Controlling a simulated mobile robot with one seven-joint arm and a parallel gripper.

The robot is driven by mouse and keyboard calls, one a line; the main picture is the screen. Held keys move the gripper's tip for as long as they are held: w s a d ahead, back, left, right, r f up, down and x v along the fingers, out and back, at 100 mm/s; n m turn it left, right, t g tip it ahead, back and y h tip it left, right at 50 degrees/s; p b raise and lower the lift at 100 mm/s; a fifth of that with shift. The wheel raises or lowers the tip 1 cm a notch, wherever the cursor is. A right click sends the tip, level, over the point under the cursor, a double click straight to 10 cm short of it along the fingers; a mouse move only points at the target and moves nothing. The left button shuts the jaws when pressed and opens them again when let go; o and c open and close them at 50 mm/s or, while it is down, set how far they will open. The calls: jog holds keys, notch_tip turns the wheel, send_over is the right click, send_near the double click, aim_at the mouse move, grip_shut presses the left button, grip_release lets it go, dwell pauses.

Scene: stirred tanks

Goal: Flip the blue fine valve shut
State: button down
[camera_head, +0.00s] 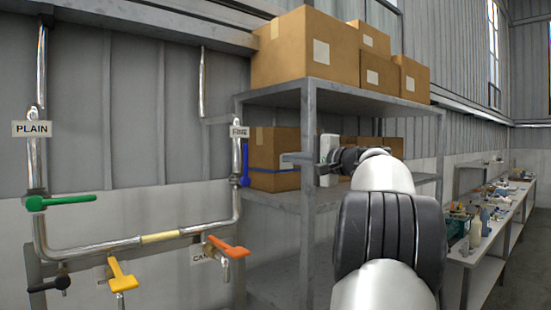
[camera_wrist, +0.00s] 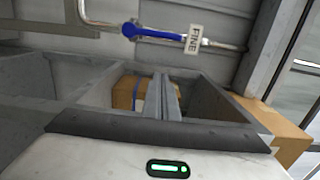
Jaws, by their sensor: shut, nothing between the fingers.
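The blue valve handle (camera_head: 245,165) points up along the right vertical pipe, just below the FINE label (camera_head: 239,131). In the wrist view the blue handle (camera_wrist: 152,32) lies in line with its pipe, running toward the FINE label (camera_wrist: 194,40). My gripper (camera_head: 285,158) is shut and empty, to the right of the handle in the head view. In the wrist view its fingers (camera_wrist: 160,78) meet below the handle in the picture, with a visible gap to it. How far apart they are in depth is hard to tell.
A green handle (camera_head: 60,201) lies across the left pipe near the PLAIN sign (camera_head: 32,129). Yellow (camera_head: 122,276) and orange (camera_head: 228,247) handles sit lower. A metal shelf (camera_head: 315,93) with cardboard boxes (camera_head: 305,47) stands close behind my gripper. A cluttered bench (camera_head: 480,258) is at right.

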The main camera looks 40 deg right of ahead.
aim_at(246, 162)
jog(key=w+a+p, duration=0.2)
jog(key=w+a, duration=0.2)
jog(key=w, duration=0.5)
jog(key=shift+w+a+p, duration=0.2)
jog(key=shift+w+p, duration=0.15)
jog(key=shift+w, duration=0.05)
